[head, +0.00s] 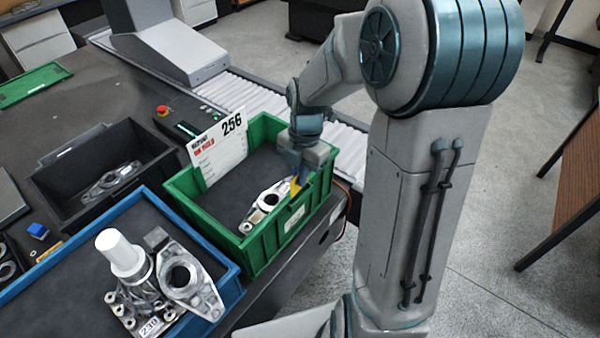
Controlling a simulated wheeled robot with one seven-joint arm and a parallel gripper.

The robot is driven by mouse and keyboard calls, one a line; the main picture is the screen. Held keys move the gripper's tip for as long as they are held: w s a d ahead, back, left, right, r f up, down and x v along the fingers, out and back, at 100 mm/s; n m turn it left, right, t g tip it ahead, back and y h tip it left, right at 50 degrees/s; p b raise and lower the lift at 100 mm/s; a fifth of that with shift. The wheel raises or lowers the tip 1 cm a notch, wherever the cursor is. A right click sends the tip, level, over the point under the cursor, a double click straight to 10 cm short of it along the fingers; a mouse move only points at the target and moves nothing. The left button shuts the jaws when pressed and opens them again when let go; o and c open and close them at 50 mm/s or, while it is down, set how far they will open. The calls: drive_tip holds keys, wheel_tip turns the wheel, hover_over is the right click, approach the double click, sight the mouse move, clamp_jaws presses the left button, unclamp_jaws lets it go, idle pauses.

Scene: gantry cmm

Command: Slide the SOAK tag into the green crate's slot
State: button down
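The green crate (181,187) stands in the middle of the bench with its near wall facing me. My gripper (298,174) points down at the crate's right end, inside or just over the wall. A small yellow piece (296,187) shows right at its fingertips; it may be the SOAK tag, but no lettering is readable on it. The fingers are small and partly covered, so I cannot tell whether they are closed on it. A pale label (295,217) is on the crate's outer near wall; I cannot make out a slot there.
A white card reading 256 (219,148) stands at the crate's back left, and a metal part (266,205) lies inside. A blue tray (72,240) with metal parts is at the front left, a black bin (73,165) behind it. A roller conveyor (245,95) runs behind.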

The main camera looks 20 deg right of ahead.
sight(300, 189)
drive_tip(key=shift+f+b, duration=0.35)
drive_tip(key=shift+f, duration=0.6)
idle(1.5)
drive_tip(key=shift+f, duration=0.35)
drive_tip(key=shift+f+b, duration=0.2)
drive_tip(key=shift+b, duration=0.1)
drive_tip(key=shift+f, duration=0.4)
idle(0.4)
drive_tip(key=c, duration=1.6)
unclamp_jaws()
drive_tip(key=shift+o, duration=0.2)
drive_tip(key=shift+o, duration=1.2)
